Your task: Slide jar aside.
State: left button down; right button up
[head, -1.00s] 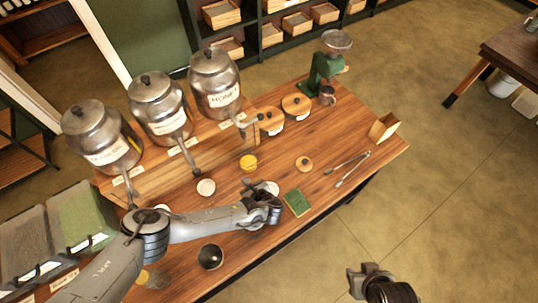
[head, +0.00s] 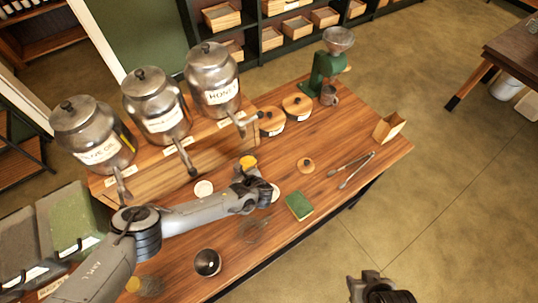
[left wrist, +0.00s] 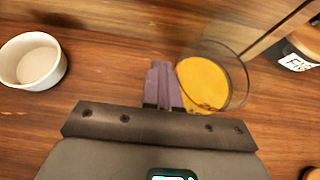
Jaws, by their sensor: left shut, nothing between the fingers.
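A clear glass jar with orange-yellow contents (head: 249,161) stands upright on the wooden table in front of the honey dispenser. In the left wrist view the jar (left wrist: 212,84) is just right of my fingertips; whether they touch it I cannot tell. My left gripper (head: 247,179) is shut and empty, low over the table beside the jar. Its closed fingers show in the left wrist view (left wrist: 161,80). My right gripper (head: 378,290) is at the bottom edge, away from the table, its fingers not clear.
White cups stand at the left (head: 204,188) and right of my gripper; one shows in the left wrist view (left wrist: 33,61). A clear glass (head: 254,230), a dark bowl (head: 207,262) and a green sponge (head: 298,206) lie nearer. The dispenser riser (head: 150,175) is behind.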

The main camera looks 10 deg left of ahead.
aim_at(266, 160)
pick_arm(q)
jog(key=shift+w+d+f+b, duration=0.2)
jog(key=shift+w+d+b, duration=0.35)
jog(key=shift+d, duration=0.15)
jog(key=w+d+b, duration=0.2)
jog(key=b, duration=0.1)
jog(key=shift+w+d, duration=0.15)
jog(key=shift+d, duration=0.15)
jog(key=w+d+b, duration=0.1)
jog(key=b, duration=0.1)
jog(key=w+d+b, duration=0.1)
jog(key=shift+w+d+b, duration=0.15)
jog(key=shift+d+b, duration=0.15)
jog(key=shift+b, duration=0.05)
jog(key=w+d+b, duration=0.2)
jog(key=b, duration=0.2)
jog(key=shift+w+d, duration=0.1)
jog(key=shift+d, duration=0.1)
jog(key=shift+r, duration=0.2)
jog(key=shift+w, duration=0.1)
